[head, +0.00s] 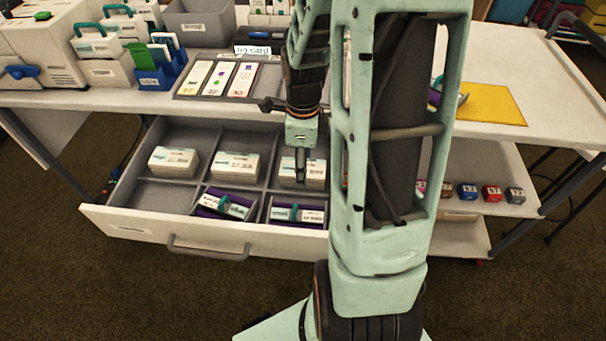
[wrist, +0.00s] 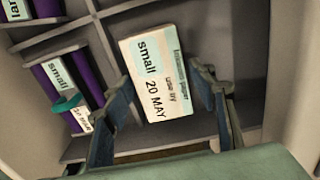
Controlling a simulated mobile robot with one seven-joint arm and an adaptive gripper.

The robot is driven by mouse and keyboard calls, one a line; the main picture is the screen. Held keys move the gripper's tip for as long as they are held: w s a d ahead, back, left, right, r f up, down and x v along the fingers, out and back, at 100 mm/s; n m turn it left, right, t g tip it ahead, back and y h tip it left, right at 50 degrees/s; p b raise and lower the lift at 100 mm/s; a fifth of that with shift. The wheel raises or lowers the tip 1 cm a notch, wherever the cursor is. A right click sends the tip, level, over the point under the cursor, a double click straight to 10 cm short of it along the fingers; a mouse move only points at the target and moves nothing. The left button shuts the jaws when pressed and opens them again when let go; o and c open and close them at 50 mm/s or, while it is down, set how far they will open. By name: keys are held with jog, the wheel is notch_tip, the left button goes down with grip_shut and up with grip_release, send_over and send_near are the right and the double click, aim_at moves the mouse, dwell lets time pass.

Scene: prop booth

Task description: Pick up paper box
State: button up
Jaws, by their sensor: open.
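A white paper box (wrist: 160,65) with a label reading "small", "20 MAY" and "use by" lies in a drawer compartment in the wrist view. In the head view that paper box (head: 316,174) is in the back right compartment of the open drawer, partly hidden behind my gripper. My gripper (head: 300,168) points down over it. In the wrist view the two fingers of my gripper (wrist: 165,88) are apart, one on each side of the box's near part. I cannot tell whether they touch it. Two similar paper boxes lie in the back left (head: 174,161) and back middle compartments (head: 235,166).
The grey-lined drawer (head: 130,226) has thin dividers around the compartments. Two purple-sided packs (head: 226,203) (head: 297,214) lie in its front row. The tabletop above holds a tray of cards (head: 217,78), a grey bin (head: 200,22) and a yellow sheet (head: 490,104).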

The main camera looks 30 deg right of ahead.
jog(key=shift+f, duration=0.65)
jog(key=c, duration=0.5)
jog(key=shift+r, duration=0.15)
